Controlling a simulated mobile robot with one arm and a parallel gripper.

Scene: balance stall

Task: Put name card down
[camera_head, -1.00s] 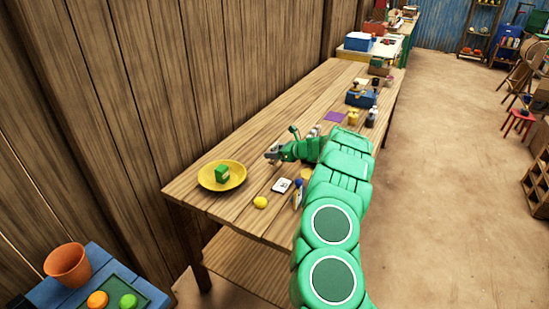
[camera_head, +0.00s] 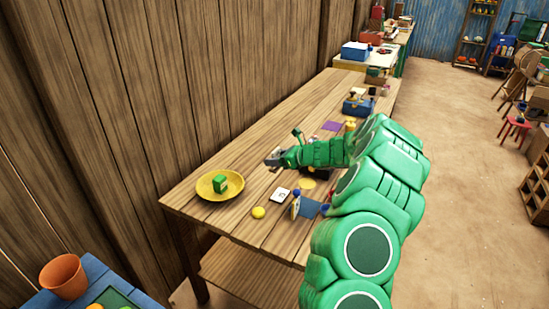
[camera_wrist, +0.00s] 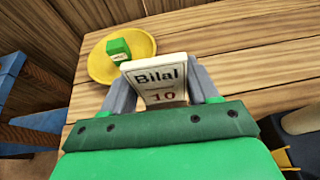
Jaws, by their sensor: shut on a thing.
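A white name card (camera_wrist: 160,78) reading "Bilal" and "10" is held upright between the two grey fingers of my gripper (camera_wrist: 157,86) in the wrist view. In the head view my gripper (camera_head: 275,158) is over the far-left part of the wooden table (camera_head: 240,225), behind the yellow plate's right side. The held card is too small to make out there. The yellow plate (camera_head: 207,190) with a green box (camera_head: 220,184) on it stands at the table's near-left end. Both also show beyond the card in the wrist view.
A small white card (camera_head: 280,195), a yellow ball (camera_head: 258,212) and a blue thing (camera_head: 309,207) are near the table's front edge. A blue box (camera_head: 358,107) and a purple square (camera_head: 332,126) are farther along. The wooden wall runs close behind the table.

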